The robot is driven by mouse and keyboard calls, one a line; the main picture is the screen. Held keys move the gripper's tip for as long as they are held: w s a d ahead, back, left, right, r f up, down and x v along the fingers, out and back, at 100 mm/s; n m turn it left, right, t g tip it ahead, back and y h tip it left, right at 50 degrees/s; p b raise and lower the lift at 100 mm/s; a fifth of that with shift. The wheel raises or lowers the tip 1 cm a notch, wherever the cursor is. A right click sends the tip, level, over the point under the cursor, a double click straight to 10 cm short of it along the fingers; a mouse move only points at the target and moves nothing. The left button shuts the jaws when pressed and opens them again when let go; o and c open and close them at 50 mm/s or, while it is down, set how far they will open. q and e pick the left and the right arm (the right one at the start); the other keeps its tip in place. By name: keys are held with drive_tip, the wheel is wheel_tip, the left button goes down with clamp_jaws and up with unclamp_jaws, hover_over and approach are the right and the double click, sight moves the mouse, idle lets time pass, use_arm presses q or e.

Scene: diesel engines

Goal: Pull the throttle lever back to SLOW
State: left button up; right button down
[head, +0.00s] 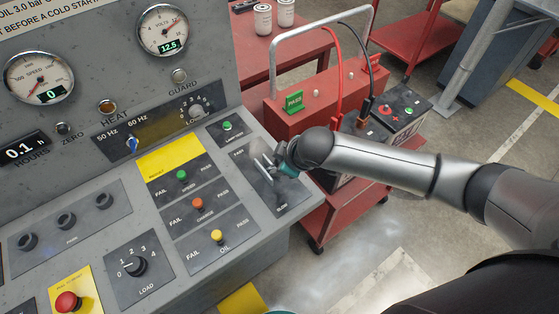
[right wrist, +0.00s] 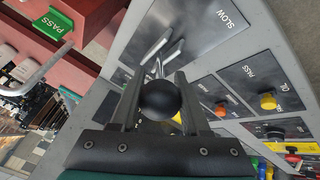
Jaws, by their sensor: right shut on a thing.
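The throttle lever's round black knob (right wrist: 160,99) sits between the two dark fingers of my right gripper (right wrist: 157,84) in the right wrist view. The gripper is shut on the lever. In the head view my right gripper (head: 268,164) is over the throttle panel (head: 291,200) at the console's right edge and hides most of the lever. In the right wrist view the throttle panel (right wrist: 205,28) shows SLOW at its upper end, and the lever stands away from that word. My left gripper is not in view.
Left of the throttle panel are FAIL/PASS switches (head: 181,174), a LOAD knob (head: 134,266) and a red stop button (head: 68,301). A red cart (head: 330,222) with a battery (head: 402,105) stands right of the console. Floor is clear at the lower right.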

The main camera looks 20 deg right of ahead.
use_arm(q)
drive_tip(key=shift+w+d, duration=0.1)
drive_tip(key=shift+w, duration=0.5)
use_arm(e)
drive_tip(key=shift+s+d+f+t, duration=0.1)
drive_tip(key=shift+s+f+t, duration=0.15)
drive_tip(key=shift+t, duration=0.25)
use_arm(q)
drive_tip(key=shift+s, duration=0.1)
use_arm(e)
drive_tip(key=shift+s, duration=0.1)
drive_tip(key=shift+c, duration=2.2)
unclamp_jaws()
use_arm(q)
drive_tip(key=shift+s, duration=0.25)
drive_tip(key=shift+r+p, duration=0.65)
use_arm(e)
drive_tip(key=v, duration=1.5)
drive_tip(key=shift+d, duration=0.25)
